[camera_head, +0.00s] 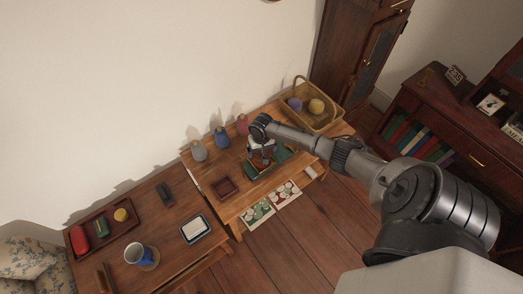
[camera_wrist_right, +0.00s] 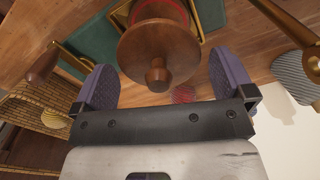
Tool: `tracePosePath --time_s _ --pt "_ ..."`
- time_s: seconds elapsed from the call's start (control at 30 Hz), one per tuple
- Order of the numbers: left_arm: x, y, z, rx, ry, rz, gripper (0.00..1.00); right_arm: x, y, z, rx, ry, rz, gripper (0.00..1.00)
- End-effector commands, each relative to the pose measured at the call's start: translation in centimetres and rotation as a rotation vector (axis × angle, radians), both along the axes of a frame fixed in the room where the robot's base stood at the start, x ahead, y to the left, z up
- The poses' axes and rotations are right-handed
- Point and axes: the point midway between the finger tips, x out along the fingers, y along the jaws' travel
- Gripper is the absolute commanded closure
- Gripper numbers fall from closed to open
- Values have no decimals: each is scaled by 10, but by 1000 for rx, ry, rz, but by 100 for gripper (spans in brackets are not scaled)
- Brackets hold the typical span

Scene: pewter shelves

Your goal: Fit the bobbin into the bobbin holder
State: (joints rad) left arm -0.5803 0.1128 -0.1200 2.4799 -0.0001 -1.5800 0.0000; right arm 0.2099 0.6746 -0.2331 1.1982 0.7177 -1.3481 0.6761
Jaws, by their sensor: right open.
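The bobbin (camera_wrist_right: 150,48) is in the right wrist view, a turned wooden flange with a rounded knob and red winding behind it. It sits between the two purple finger pads of my right gripper (camera_wrist_right: 163,66), with gaps visible on both sides. The gripper is open. A brass frame (camera_wrist_right: 210,14) and a green surface (camera_wrist_right: 90,48) show behind the bobbin; I cannot tell which part is the bobbin holder. In the head view my right gripper (camera_head: 262,156) is over the green and brown piece on the right table, and the bobbin is not clear there. My left gripper is not in view.
Grey (camera_head: 198,151), blue (camera_head: 221,138) and red (camera_head: 242,124) cones stand by the wall. A wicker basket (camera_head: 333,119) is at the table's right end. A mug (camera_head: 137,255) stands on the left table.

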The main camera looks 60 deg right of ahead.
Motion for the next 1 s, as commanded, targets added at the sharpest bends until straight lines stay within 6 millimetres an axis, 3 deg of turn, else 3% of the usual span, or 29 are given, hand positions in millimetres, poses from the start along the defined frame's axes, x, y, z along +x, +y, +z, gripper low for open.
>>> tracePosePath --time_s 0.4,0.6,0.73,0.87,1.0 --pt "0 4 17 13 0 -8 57 0 0 77 -1 -1 1 0" --pt "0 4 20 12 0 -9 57 0 0 102 0 -1 -1 0" --pt "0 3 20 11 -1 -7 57 -1 5 107 1 0 13 0" --pt "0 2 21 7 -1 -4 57 -19 45 90 1 0 145 0" --pt "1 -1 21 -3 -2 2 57 -67 134 66 4 -40 425 0"
